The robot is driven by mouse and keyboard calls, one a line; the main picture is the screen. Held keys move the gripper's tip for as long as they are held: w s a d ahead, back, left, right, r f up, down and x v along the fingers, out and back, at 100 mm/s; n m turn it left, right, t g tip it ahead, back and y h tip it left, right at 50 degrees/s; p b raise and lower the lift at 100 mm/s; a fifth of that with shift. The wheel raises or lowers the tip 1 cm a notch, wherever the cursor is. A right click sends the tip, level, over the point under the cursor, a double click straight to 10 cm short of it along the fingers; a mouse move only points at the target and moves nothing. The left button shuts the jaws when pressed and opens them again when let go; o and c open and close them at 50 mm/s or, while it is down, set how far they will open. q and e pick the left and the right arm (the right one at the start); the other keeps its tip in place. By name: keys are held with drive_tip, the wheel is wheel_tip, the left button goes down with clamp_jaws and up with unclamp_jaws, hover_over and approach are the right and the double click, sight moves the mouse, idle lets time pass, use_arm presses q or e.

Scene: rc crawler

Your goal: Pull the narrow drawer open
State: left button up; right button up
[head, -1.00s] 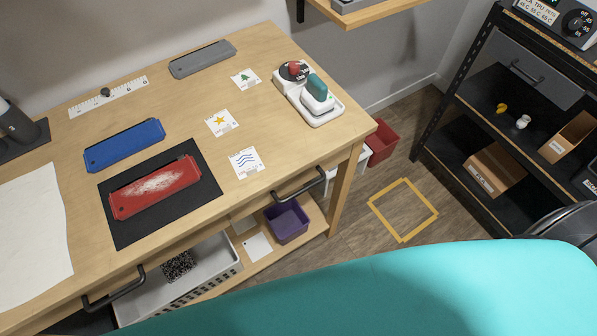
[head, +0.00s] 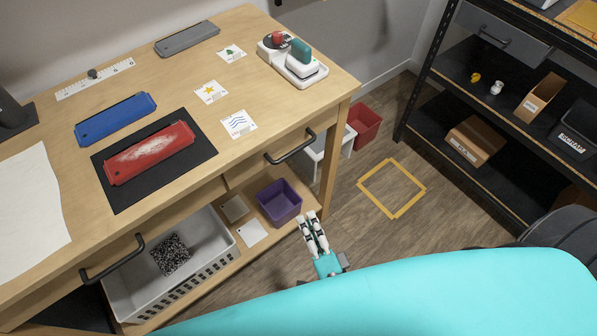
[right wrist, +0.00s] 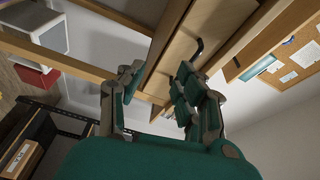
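The wooden workbench (head: 245,95) has two drawers along its front. The narrow drawer (head: 262,169) is at the right end, with a black bar handle (head: 291,148); it looks shut. The wider drawer with its own black handle (head: 112,262) is to the left. My right gripper (head: 313,216) is in front of and below the narrow drawer's handle, apart from it. In the right wrist view its fingers (right wrist: 158,85) are spread with nothing between them. A dark handle (right wrist: 197,48) shows beyond the right finger, partly hidden. My left gripper is not in view.
A purple bin (head: 279,201) and a grey basket (head: 207,287) sit on the bench's lower shelf. A red bin (head: 365,124) stands by the bench leg. A black shelf unit (head: 420,80) is at right. The floor around the yellow tape square (head: 404,209) is clear.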

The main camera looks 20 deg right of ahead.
wheel_tip(320, 180, up, 6)
drive_tip(key=d+m+t+h, duration=0.1)
drive_tip(key=m+t+h, duration=0.1)
drive_tip(key=m, duration=0.2)
drive_tip(key=p, duration=0.1)
approach(296, 149)
drive_tip(key=x, duration=0.3)
drive_tip(key=p+x, duration=0.1)
drive_tip(key=x, duration=0.5)
drive_tip(key=shift+w+f, duration=0.2)
drive_tip(key=shift+w, duration=0.4)
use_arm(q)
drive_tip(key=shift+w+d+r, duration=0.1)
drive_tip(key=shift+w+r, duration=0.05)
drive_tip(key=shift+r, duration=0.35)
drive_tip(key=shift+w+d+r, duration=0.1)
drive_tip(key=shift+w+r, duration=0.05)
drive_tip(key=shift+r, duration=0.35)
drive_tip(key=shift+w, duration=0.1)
use_arm(e)
clamp_jaws()
